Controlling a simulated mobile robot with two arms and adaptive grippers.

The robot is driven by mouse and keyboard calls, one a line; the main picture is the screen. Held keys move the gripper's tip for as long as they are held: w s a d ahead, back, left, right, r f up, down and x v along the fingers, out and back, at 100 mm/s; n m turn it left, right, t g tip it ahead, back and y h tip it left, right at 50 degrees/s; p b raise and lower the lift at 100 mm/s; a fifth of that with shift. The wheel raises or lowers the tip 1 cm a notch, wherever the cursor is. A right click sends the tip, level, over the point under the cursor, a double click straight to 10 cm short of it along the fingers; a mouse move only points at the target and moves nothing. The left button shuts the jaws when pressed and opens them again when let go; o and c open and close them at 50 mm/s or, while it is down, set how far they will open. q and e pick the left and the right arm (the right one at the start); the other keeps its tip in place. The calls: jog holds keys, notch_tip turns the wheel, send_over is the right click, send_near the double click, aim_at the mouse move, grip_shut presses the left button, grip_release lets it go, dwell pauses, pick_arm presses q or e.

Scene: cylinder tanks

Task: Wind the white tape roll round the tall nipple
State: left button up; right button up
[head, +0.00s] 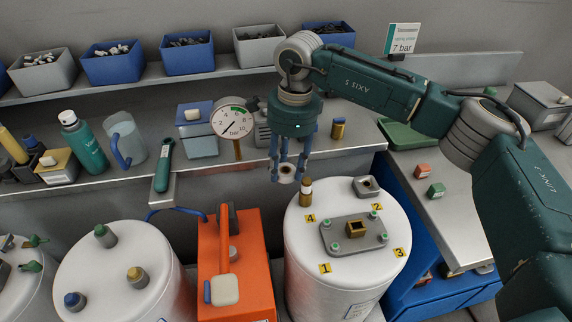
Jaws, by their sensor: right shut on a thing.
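My right gripper (287,172) points down with its blue fingers shut on the white tape roll (286,170). The small pale roll is partly hidden between the fingers. A tall brass nipple (306,192) with a paler top stands upright at the back left of the white tank (300,255) on the right. The roll is up and left of the nipple in the picture and looks apart from it; the exact gap is hard to judge. My left gripper is not in view.
The tank top also carries a grey plate with a square brass fitting (354,229) and a grey square block (366,187). An orange machine (210,265) stands left of the tank. A gauge (233,119) stands on the bench behind. A second white tank (118,270) is further left.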

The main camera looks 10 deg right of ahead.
jog(key=m, duration=1)
jog(key=shift+t, duration=0.4)
jog(key=shift+s, duration=0.1)
jog(key=shift+s+d, duration=0.8)
jog(key=shift+s, duration=0.1)
